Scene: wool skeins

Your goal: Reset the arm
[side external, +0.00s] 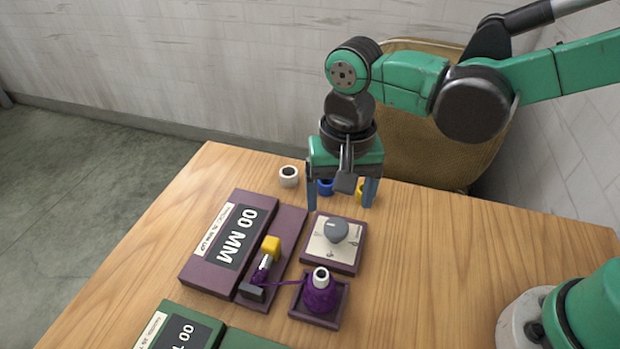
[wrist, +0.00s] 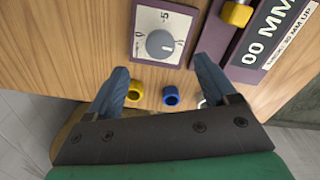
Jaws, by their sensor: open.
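My gripper (side external: 341,196) is open and empty, above the far part of the table (side external: 430,270) with its fingers pointing down. In the wrist view its two blue-grey fingers (wrist: 160,88) stand wide apart. A grey dial on a pale plate (side external: 335,236) lies just in front of it; it also shows in the wrist view (wrist: 160,45). A blue ring (wrist: 171,96) and a yellow ring (wrist: 135,90) show between and beyond the fingers. In the side view the gripper partly hides both rings.
A purple device with a "00 MM" display (side external: 235,240) and a yellow-topped part (side external: 270,246) is at the left. A purple skein (side external: 320,294) sits in a small tray (side external: 300,312). A white ring (side external: 288,176) stands at the back. A green device (side external: 180,330) is in front.

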